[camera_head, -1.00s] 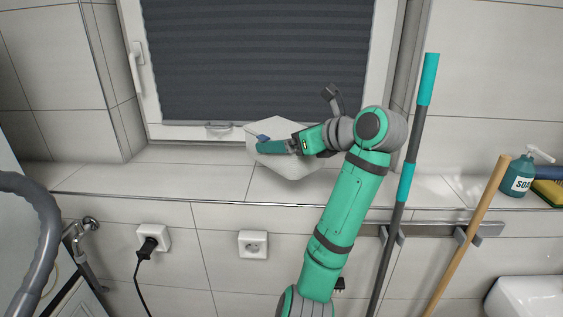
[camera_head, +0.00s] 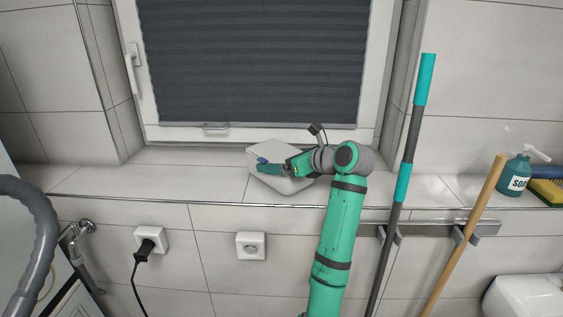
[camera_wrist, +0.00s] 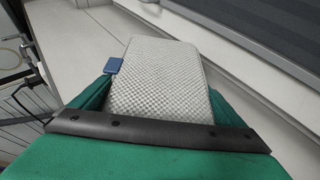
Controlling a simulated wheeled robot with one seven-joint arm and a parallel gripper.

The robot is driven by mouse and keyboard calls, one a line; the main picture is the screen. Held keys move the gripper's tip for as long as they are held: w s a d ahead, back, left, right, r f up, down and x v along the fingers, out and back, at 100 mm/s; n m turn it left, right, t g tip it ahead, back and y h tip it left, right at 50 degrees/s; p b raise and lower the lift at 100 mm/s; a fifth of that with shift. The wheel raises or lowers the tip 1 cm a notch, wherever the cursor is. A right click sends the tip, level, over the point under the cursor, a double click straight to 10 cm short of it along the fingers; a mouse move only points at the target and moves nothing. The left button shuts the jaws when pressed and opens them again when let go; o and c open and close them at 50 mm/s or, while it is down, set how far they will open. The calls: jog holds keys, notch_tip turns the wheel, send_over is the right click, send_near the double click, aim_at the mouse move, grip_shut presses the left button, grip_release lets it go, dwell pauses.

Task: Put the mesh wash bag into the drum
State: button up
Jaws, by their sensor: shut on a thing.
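The mesh wash bag (camera_head: 291,155) is a pale, box-shaped, textured thing over the tiled window sill. It has a small blue tab (camera_wrist: 113,66) on its left side in the wrist view. My gripper (camera_head: 268,168) is shut on the bag, and part of the bag is behind the gripper in the head view. In the wrist view the mesh wash bag (camera_wrist: 163,75) fills the space between the green fingers. I cannot tell whether its underside touches the sill. No drum is in view.
A window with a dark blind (camera_head: 255,60) stands behind the sill (camera_head: 120,180). A grey hose (camera_head: 42,235) is at the left. A teal-and-grey pole (camera_head: 404,180) and a wooden handle (camera_head: 466,235) hang at the right. A soap bottle (camera_head: 515,178) stands on the sill.

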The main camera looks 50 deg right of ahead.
jog(key=shift+f, duration=0.2)
jog(key=o, duration=0.8)
jog(key=shift+c, duration=0.2)
